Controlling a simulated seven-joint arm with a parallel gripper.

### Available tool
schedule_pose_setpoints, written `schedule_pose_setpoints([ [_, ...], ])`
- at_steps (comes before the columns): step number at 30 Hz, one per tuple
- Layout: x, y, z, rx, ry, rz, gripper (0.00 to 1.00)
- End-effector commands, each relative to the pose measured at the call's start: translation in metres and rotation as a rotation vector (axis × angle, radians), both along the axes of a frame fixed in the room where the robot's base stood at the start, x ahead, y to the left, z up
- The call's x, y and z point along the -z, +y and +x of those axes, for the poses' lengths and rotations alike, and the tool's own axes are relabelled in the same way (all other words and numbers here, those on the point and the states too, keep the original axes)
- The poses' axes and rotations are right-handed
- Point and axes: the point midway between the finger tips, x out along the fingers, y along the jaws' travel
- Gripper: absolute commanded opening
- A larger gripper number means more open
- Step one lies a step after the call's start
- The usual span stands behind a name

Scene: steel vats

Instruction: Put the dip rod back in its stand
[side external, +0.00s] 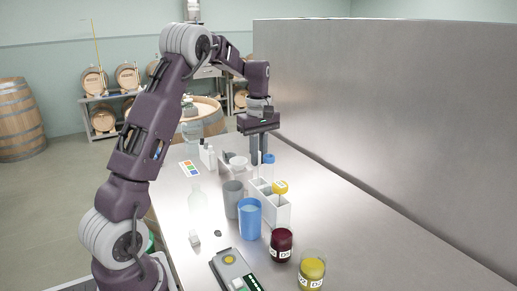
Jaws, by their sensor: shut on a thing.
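My gripper (258,160) points straight down over the far end of the white stand (279,214). Its fingers are shut on a slim thing, apparently the dip rod, which is mostly hidden at this size. A blue knob (269,157) shows just right of the fingertips; I cannot tell whether it is on the held rod or on another piece. I cannot tell whether the held thing touches the stand.
A blue cup (249,219) and a grey cup (232,199) stand left of the stand. A dark red jar (281,244) and a yellow jar (312,270) are in front, near a flat device (236,271). A tall steel wall (400,120) bounds the right; the bench before it is clear.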

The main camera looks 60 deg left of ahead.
Motion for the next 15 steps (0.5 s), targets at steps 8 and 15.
schedule_pose_setpoints([
  [8, 0.0077, -0.0002, -0.0002, 0.000, 0.000, 0.000, 0.00],
  [15, 0.0075, -0.0001, -0.0001, 0.000, 0.000, 0.000, 0.39],
])
